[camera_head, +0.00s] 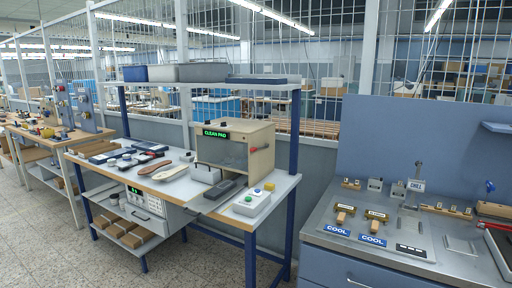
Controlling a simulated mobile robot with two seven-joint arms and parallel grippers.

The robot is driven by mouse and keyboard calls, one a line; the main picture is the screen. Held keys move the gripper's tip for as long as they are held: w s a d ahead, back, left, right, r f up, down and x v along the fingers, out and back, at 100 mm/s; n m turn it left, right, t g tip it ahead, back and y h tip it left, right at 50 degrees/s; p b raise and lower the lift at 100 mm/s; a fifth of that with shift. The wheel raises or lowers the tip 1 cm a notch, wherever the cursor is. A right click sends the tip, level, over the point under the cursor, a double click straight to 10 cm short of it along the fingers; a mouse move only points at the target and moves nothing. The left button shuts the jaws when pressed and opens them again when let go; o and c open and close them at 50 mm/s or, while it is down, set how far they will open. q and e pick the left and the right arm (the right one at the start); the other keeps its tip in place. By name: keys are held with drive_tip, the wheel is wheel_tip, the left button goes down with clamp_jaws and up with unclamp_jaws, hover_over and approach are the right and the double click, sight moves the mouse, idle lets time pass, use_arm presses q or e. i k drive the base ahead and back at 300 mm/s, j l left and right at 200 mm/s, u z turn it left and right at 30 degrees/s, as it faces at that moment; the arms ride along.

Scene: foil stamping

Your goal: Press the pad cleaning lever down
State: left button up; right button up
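A beige box-shaped machine (258,138) stands on the middle workbench. A black sign with green "CLEAN PAD" text (215,133) is on its upper front. A red knob (253,150) shows at its right side, on what looks like a short lever. I cannot tell for sure whether this is the pad cleaning lever or how far down it is. The machine's inside is dark and its pad is not clear to see. Neither of my grippers is in view.
A control box (251,203) with coloured buttons sits at the bench's front right corner. Small tools and pads lie left of the machine. Floor (190,268) in front is clear.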

sight(267, 145)
drive_tip(key=i+l+u, duration=0.1)
drive_tip(key=i+u, duration=0.25)
drive_tip(key=i+l+u, duration=0.15)
drive_tip(key=i+u, duration=0.2)
drive_tip(key=i+l+u, duration=0.3)
drive_tip(key=k+j, duration=0.05)
